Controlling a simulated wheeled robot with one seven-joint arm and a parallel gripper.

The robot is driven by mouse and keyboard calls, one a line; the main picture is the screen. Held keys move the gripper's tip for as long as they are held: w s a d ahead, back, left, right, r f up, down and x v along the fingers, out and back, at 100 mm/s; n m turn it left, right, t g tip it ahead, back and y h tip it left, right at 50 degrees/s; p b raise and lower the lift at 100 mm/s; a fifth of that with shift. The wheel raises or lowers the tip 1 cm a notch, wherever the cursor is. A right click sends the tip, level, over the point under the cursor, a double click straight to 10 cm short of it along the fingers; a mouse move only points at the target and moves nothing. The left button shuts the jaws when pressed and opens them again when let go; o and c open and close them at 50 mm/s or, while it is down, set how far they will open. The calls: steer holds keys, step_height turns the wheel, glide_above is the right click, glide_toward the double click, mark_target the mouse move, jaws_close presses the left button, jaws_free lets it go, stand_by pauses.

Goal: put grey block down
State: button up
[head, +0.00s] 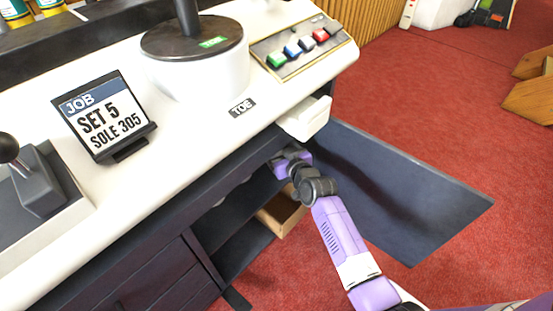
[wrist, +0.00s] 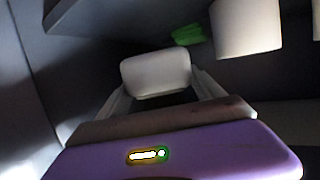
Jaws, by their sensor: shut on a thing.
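My gripper (wrist: 158,90) is shut on a light grey block (wrist: 155,72), which sits between its two pale fingers in the wrist view. In the head view my gripper (head: 282,160) reaches into the dark open space under the bench top, and the block is hidden there. Whether the block touches any surface beneath it cannot be told.
In the wrist view a pale object (wrist: 246,27) stands to the right of the block, with a green thing (wrist: 188,35) behind. In the head view a wooden bin (head: 282,212) sits low under the bench. A white box (head: 305,118) juts from the bench edge above my gripper.

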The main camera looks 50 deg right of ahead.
step_height(320, 180, down, 4)
steer(key=b, duration=0.2)
steer(key=shift+f+b, duration=0.15)
steer(key=shift+b, duration=0.2)
steer(key=shift+w+f, duration=0.15)
steer(key=shift+f, duration=0.05)
steer(key=shift+r, duration=0.1)
steer(key=o, duration=1.2)
steer(key=shift+f+b, duration=0.2)
steer(key=shift+b, duration=0.1)
steer(key=o, duration=0.5)
